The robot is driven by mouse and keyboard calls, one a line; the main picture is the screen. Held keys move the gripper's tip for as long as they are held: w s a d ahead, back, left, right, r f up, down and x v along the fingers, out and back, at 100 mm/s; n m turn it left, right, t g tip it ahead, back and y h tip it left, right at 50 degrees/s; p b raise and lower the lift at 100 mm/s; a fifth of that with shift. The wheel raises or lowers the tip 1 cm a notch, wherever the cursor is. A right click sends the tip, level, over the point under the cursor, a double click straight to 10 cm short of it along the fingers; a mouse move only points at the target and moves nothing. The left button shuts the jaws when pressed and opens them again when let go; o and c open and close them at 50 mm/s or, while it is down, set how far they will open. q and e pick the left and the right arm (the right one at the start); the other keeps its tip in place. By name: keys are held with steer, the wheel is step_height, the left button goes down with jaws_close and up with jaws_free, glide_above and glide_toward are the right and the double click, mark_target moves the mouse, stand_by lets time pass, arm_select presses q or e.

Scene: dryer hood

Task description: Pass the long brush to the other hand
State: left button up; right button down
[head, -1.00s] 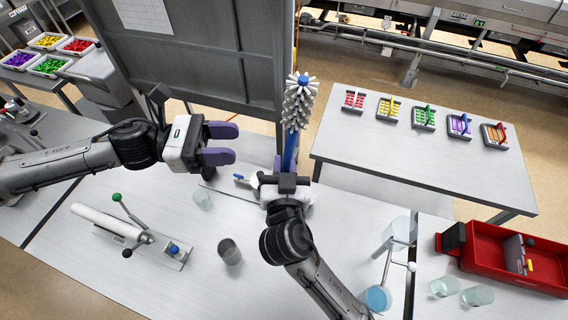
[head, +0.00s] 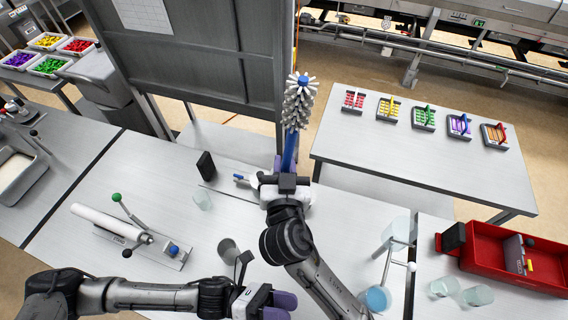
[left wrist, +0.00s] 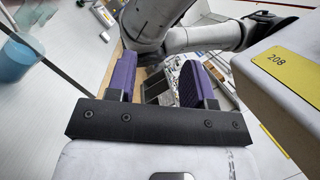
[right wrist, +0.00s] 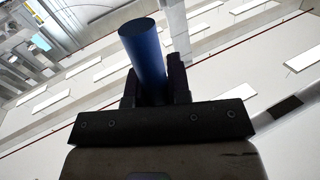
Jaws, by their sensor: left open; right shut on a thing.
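The long brush has a blue handle (head: 289,152) and a head of white bristles (head: 298,103). It stands roughly upright in the head view, bristles up. My right gripper (head: 284,172) is shut on the lower handle, and the handle's blue end (right wrist: 147,50) shows between its fingers in the right wrist view. My left gripper (head: 283,306) is low in the head view, below and well apart from the brush. Its purple fingers (left wrist: 156,82) are open and empty in the left wrist view, with an arm link of mine behind them.
A red bin (head: 510,262) is at the right. Several colored racks sit on a back table (head: 420,165). A grey panel (head: 200,60) stands behind.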

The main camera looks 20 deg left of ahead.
arm_select(q)
steer(key=s+d+r+n+t, duration=0.3)
steer(key=d+r+n+t, duration=0.1)
steer(key=n+t, duration=0.5)
steer(key=w+a+f+n+t+y, duration=0.1)
steer(key=w+a+f+n+y, duration=0.3)
steer(key=a+n+y, duration=0.5)
steer(key=w+a+f+n+y, duration=0.4)
steer(key=a+n+y, duration=0.5)
steer(key=s+a+f+n+g+y, duration=0.2)
steer(key=s+a+f+n+g, duration=0.2)
steer(key=n, duration=0.9)
steer(key=shift+s+a+f+n+g+y, duration=0.3)
steer(key=shift+s+f+g, duration=1.6)
steer(key=shift+s+g, duration=0.75)
